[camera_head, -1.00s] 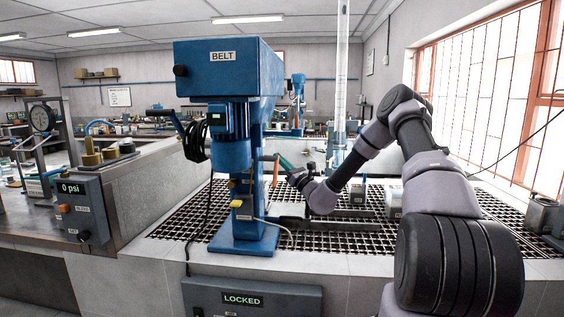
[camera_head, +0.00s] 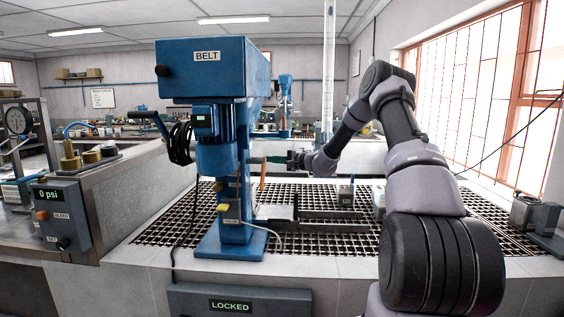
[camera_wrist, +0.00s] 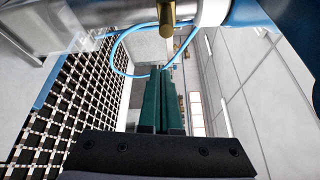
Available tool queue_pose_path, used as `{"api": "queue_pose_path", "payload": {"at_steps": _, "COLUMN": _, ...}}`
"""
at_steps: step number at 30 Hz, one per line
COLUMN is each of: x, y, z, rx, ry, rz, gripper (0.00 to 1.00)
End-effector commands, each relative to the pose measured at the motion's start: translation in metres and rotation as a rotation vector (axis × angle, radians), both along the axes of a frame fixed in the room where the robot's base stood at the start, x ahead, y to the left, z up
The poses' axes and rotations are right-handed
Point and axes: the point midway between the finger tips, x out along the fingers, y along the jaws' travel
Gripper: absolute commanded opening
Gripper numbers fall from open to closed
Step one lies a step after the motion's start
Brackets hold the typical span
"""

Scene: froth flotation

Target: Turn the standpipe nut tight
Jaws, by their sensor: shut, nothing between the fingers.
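My gripper (camera_head: 268,159) has green fingers and sits just right of the blue machine's column (camera_head: 228,140) in the head view, roughly level. In the wrist view its fingers (camera_wrist: 163,78) lie close together, shut and empty. A brass rod-like part (camera_wrist: 167,18) hangs near the top of the wrist view, beyond the fingertips and apart from them. A thin blue hose (camera_wrist: 122,50) loops beside the fingertips. A clear upright tube (camera_head: 328,70) rises behind my arm in the head view. I cannot pick out the standpipe nut for certain in either view.
The machine's blue foot (camera_head: 232,243) stands on a black grating (camera_head: 320,237). An orange upright piece (camera_head: 263,177) stands close below my gripper. A box reading LOCKED (camera_head: 262,305) is in front. A 0 psi control box (camera_head: 60,213) stands left.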

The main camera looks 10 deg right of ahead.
Motion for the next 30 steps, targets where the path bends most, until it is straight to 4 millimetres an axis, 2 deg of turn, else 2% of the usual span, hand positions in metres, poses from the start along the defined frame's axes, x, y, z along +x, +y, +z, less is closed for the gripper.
{"api": "queue_pose_path", "payload": {"at_steps": 2, "x": 0.008, "y": 0.010, "z": -0.001, "rx": 0.001, "ry": 0.001, "rz": 0.002, "gripper": 0.00}}
{"api": "queue_pose_path", "payload": {"at_steps": 6, "x": -0.013, "y": 0.016, "z": 0.004, "rx": 0.000, "ry": 0.001, "rz": 0.000, "gripper": 0.00}}
{"api": "queue_pose_path", "payload": {"at_steps": 12, "x": -0.027, "y": 0.023, "z": 0.008, "rx": 0.002, "ry": 0.001, "rz": 0.001, "gripper": 0.00}}
{"api": "queue_pose_path", "payload": {"at_steps": 30, "x": -0.032, "y": 0.025, "z": 0.008, "rx": 0.001, "ry": 0.000, "rz": 0.000, "gripper": 0.00}}
